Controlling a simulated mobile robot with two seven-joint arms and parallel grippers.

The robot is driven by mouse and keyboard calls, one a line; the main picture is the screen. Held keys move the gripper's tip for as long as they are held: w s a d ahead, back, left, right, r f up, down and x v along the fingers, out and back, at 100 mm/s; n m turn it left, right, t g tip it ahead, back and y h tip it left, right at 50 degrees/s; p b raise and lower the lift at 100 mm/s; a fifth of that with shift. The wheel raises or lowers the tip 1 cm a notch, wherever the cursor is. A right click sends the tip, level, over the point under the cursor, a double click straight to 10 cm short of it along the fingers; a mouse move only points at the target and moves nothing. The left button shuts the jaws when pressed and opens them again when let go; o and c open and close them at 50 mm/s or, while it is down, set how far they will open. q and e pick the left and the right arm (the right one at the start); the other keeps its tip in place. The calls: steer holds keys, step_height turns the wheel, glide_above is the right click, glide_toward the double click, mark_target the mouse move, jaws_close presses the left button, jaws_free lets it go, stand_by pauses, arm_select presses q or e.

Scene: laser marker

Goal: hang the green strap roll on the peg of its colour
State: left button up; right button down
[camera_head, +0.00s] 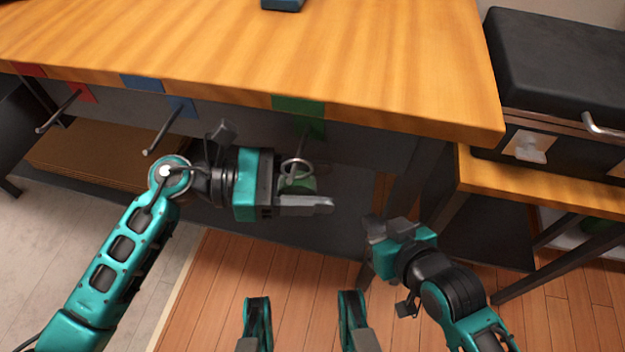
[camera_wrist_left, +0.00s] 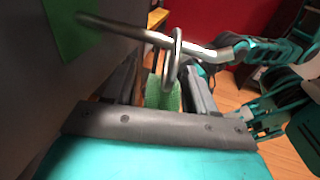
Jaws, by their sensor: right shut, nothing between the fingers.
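The green strap roll (camera_head: 297,185) is between the fingers of my left gripper (camera_head: 300,192), below the table's front edge. It also shows in the left wrist view (camera_wrist_left: 162,92), with a finger close on each side. Its metal ring (camera_wrist_left: 173,60) stands above it and appears to be around the green peg (camera_wrist_left: 130,32). The peg comes out of a green patch (camera_head: 312,128), and its bright far end (camera_wrist_left: 222,52) extends past the ring. My right gripper (camera_head: 378,240) is shut and empty, lower and to the right.
A red-marked peg (camera_head: 60,110) and a blue-marked peg (camera_head: 165,132) stick out farther left, both bare. The wooden tabletop (camera_head: 250,50) is above. A black case (camera_head: 560,60) stands on a side table at right. The floor in front is clear.

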arm_select(q)
steer(key=shift+o, duration=0.3)
steer(key=a+r, duration=0.1)
steer(key=a, duration=1.1)
steer(key=shift+w+a+p, duration=0.35)
steer(key=shift+a, duration=0.05)
steer(key=shift+r, duration=0.1)
